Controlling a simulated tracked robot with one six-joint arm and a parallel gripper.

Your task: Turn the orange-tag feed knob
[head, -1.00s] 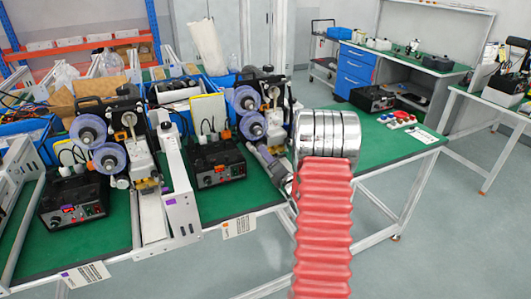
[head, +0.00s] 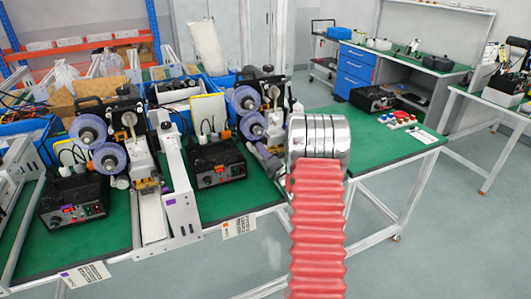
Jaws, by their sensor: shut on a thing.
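The orange-tag station is the right one; its tag (head: 239,226) hangs on the table's front edge, with a small orange mark. Its coder (head: 270,100) carries two purple-rimmed rolls (head: 252,125). My gripper (head: 264,150) is at the coder's lower front, just below the lower roll, mostly hidden behind my chrome wrist. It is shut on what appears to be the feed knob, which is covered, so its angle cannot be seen.
A black control box (head: 215,163) stands left of my gripper. The left coder (head: 130,125) has a purple tag (head: 85,275). Red and blue buttons (head: 398,119) lie at the right on the green table.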

